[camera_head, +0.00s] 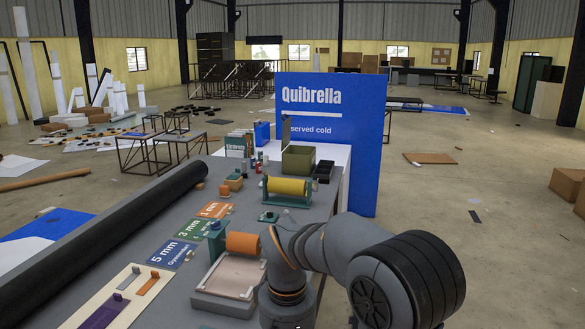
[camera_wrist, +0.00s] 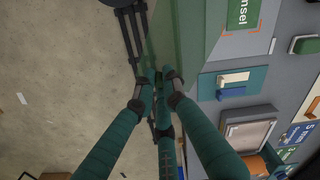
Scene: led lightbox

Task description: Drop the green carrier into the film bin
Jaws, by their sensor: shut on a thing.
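My gripper (camera_wrist: 165,83) has teal fingers closed together at the middle of the wrist view. A long, flat, partly see-through green piece (camera_wrist: 190,38), which looks like the green carrier, runs from the fingertips to the top edge. The fingers cover its near end. In the head view my arm hides the gripper, and I cannot make out the held piece there. An open olive-green box (camera_head: 298,160) stands at the table's far end, in front of the blue sign. It may be the film bin, but no label on it is readable.
The grey table (camera_head: 180,290) holds a black roll (camera_head: 130,245), a yellow roller on a green stand (camera_head: 287,187), an orange roller (camera_head: 243,242) and a pale tray (camera_head: 230,275). A small black bin (camera_head: 323,171) is beside the olive box. Open floor (camera_wrist: 50,70) lies left in the wrist view.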

